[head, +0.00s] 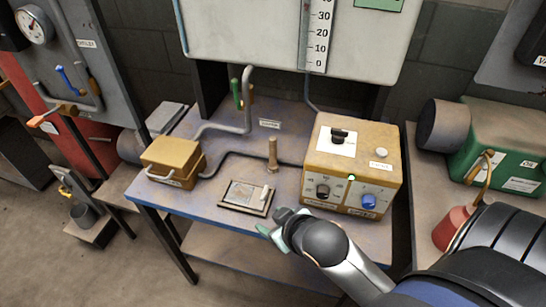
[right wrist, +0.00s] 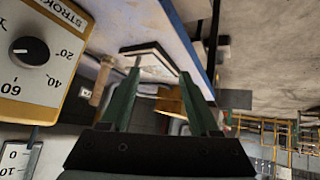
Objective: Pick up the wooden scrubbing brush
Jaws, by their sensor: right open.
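I cannot make out a scrubbing brush for certain. An upright tan wooden piece (head: 272,155) with a rounded base stands on the blue worktable (head: 215,140); its bristles, if any, do not show. It also shows lying sideways at the left in the right wrist view (right wrist: 101,82). My right gripper (head: 266,230) is at the table's front edge, in front of a small flat framed plate (head: 237,205). In the right wrist view its two green fingers (right wrist: 160,72) are apart, with nothing between them; the plate (right wrist: 128,50) lies beyond their tips. My left gripper is not in view.
A yellow control box (head: 352,140) with knobs stands right of the wooden piece. A yellow case (head: 170,158) and a grey bent pipe (head: 246,100) are at the left. A green machine (head: 500,140) and a red can (head: 455,228) are on the right bench.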

